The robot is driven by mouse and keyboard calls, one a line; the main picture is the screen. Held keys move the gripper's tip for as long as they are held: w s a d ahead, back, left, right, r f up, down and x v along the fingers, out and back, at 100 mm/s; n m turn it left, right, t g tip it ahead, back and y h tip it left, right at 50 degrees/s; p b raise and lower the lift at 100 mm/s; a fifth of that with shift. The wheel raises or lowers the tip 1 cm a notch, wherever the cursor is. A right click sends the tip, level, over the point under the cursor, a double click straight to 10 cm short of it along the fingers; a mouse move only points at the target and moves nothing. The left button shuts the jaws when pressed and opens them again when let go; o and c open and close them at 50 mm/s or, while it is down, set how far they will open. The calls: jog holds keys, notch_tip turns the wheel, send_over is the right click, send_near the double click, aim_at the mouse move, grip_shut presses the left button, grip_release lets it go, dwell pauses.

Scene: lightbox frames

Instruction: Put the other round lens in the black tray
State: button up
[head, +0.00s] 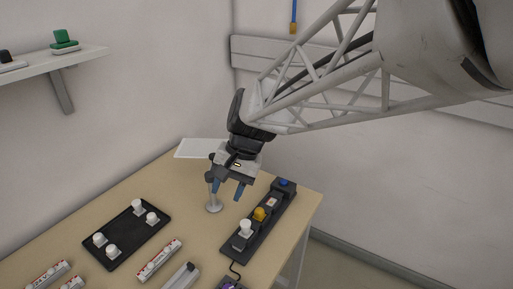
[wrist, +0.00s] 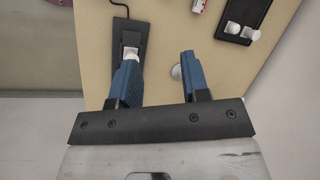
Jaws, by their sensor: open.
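A black strip (head: 232,247) on the right carries a white round piece (head: 245,226), a yellow piece (head: 259,214), a pale square part (head: 271,202) and a blue piece (head: 284,183). My gripper (head: 227,193) is open and empty, pointing down above the table left of the strip's far half. In the wrist view its fingers (wrist: 160,58) are apart, the left one partly covering the strip.
Several red-and-white boxes (head: 160,259) and a grey bar (head: 181,276) lie at the front. A white sheet (head: 203,148) is at the back. A shelf (head: 50,60) hangs upper left.

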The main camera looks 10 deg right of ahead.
jog(key=s+d+r+n+t+h, duration=0.2)
jog(key=s+d+n+t+h, duration=0.1)
jog(key=s+d, duration=1)
jog(key=shift+s+d+r+n+t+h, duration=0.25)
jog(key=shift+s+n+t+h, duration=0.15)
jog(key=shift+h, duration=0.4)
